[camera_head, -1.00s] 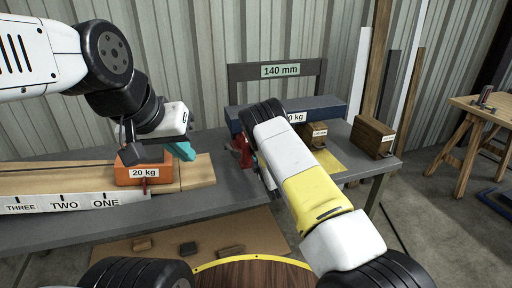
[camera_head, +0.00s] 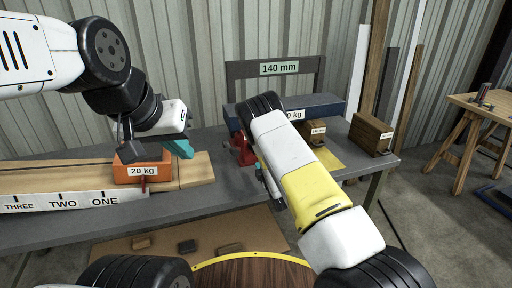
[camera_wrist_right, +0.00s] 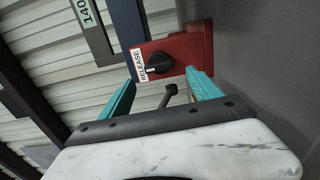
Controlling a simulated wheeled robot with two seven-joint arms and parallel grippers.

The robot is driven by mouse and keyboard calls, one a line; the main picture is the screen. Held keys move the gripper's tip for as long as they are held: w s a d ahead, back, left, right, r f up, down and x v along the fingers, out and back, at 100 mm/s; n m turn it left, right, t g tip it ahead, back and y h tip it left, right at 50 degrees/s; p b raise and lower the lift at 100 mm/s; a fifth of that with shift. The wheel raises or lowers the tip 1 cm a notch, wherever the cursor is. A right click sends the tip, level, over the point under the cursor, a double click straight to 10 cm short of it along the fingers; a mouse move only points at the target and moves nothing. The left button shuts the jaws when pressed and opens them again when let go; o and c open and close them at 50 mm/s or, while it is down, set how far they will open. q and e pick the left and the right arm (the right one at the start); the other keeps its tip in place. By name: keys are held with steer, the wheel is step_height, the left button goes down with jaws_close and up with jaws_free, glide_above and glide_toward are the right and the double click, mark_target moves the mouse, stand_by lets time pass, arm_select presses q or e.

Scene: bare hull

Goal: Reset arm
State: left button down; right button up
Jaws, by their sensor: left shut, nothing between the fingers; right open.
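My left gripper (camera_head: 181,149) is shut and empty, with teal fingers, in the head view. It hangs just above the right end of the orange 20 kg block (camera_head: 141,172); I cannot tell whether they touch. My right arm reaches forward over the bench, and its gripper is mostly hidden behind its own links in the head view. In the right wrist view the right gripper (camera_wrist_right: 160,93) is open, its teal fingers apart in front of a red box (camera_wrist_right: 185,48) with a black knob marked RELEASE. A dark rod with a round end shows between the fingers.
The grey bench (camera_head: 224,181) holds wooden planks, a ruler marked ONE, TWO, THREE (camera_head: 75,201), a blue beam (camera_head: 328,107) and wooden blocks (camera_head: 371,133). A 140 mm frame (camera_head: 279,69) stands behind. A wooden trestle (camera_head: 484,113) is at right.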

steer(key=shift+v, duration=0.8)
steer(key=shift+r, duration=0.1)
steer(key=d+r+m+g+h, duration=0.2)
steer(key=d+r+m, duration=0.25)
steer(key=r, duration=0.35)
steer(key=d+r+m+g+h, duration=0.1)
steer(key=d+r+m+h, duration=0.15)
steer(key=r+m, duration=0.45)
steer(key=s+d+r+m+g, duration=0.2)
steer(key=s+d+r+m, duration=0.1)
steer(key=s+r, duration=0.4)
steer(key=s+r+m+g, duration=0.2)
steer(key=s+r, duration=0.1)
steer(key=s, duration=0.8)
steer(key=s+d+r+m+g, duration=0.1)
steer(key=s+r+m+g, duration=0.1)
steer(key=s, duration=0.9)
steer(key=s+d+r+m+g+y, duration=0.1)
steer(key=s+r, duration=0.3)
steer(key=s, duration=0.7)
steer(key=shift+r+m+g, duration=0.35)
steer(key=shift+m+g, duration=0.15)
steer(key=shift+m, duration=0.35)
